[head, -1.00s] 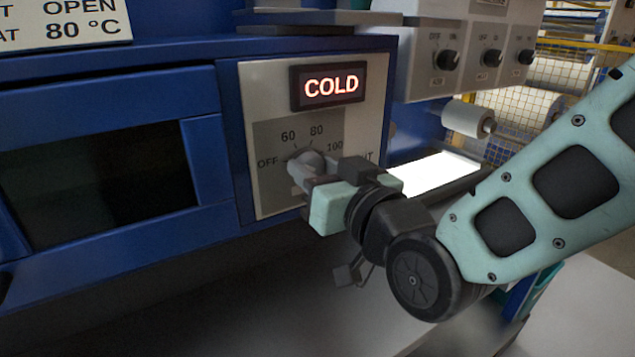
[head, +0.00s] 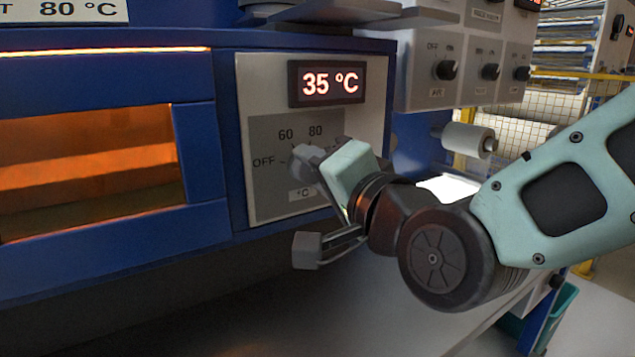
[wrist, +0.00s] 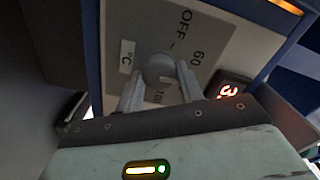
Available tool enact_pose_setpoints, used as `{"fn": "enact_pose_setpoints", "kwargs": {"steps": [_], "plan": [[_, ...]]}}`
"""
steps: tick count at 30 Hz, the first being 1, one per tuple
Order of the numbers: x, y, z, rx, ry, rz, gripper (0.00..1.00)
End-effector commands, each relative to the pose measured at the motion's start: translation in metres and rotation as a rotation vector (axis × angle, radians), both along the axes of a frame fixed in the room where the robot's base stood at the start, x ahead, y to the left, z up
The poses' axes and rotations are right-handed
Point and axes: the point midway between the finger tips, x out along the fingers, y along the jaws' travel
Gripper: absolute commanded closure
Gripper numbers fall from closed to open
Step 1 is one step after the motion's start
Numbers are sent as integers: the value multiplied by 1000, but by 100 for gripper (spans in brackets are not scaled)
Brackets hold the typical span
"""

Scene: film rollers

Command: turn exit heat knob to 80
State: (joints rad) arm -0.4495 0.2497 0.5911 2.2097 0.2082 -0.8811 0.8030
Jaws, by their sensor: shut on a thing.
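The exit heat knob (head: 300,158) is grey and sits on a grey dial plate marked OFF, 60 and 80; the rest of the scale is partly hidden by my gripper. My gripper (head: 308,168) is shut on the knob. The wrist view shows the round knob (wrist: 158,68) between the two fingers of my gripper (wrist: 160,82). Which mark the knob points at cannot be told. The display (head: 328,83) above the dial reads 35 °C in red. The oven window (head: 90,165) left of the dial glows orange.
A control box (head: 470,60) with several black knobs hangs to the upper right. A white roller (head: 468,140) sticks out below it. A sign (head: 65,11) at the top left reads 80 °C. Free room lies below the blue cabinet.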

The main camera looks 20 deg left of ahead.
Motion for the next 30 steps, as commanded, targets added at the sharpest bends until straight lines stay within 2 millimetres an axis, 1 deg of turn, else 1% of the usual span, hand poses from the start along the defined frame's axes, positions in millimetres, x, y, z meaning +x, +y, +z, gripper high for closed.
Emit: {"fn": "enact_pose_setpoints", "kwargs": {"steps": [1, 9, 15, 22, 30], "plan": [[1, -1, -3, 27, 32, -2, 86], [1, -1, -2, 172, 201, -1, 86], [1, -1, -2, 247, 291, -2, 86], [1, -1, -2, 296, 351, -2, 86], [1, -1, -2, 312, 370, -2, 86]]}}
